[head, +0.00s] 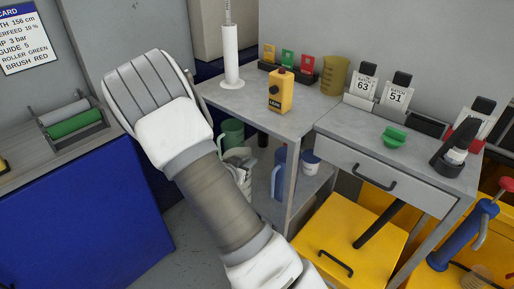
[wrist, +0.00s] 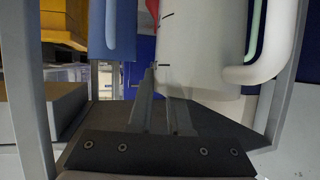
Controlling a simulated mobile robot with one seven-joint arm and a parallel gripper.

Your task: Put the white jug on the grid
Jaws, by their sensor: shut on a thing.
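The white jug (wrist: 195,45) fills the upper middle of the wrist view, upright, with dark scale marks and its handle at the right. My gripper (wrist: 160,105) is shut on the white jug; its fingers reach the jug's lower left side, and the exact contact is hard to make out. In the head view the jug (head: 243,178) shows only partly, low by the cart's lower shelf, behind my arm. I cannot make out a grid with certainty in either view.
A blue jug (head: 278,175) stands close by on the lower shelf, also in the wrist view (wrist: 112,28). A green jug (head: 232,133) is behind. Cart posts and the top (head: 250,103) hem in the shelf. A yellow box (head: 345,245) stands at the right.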

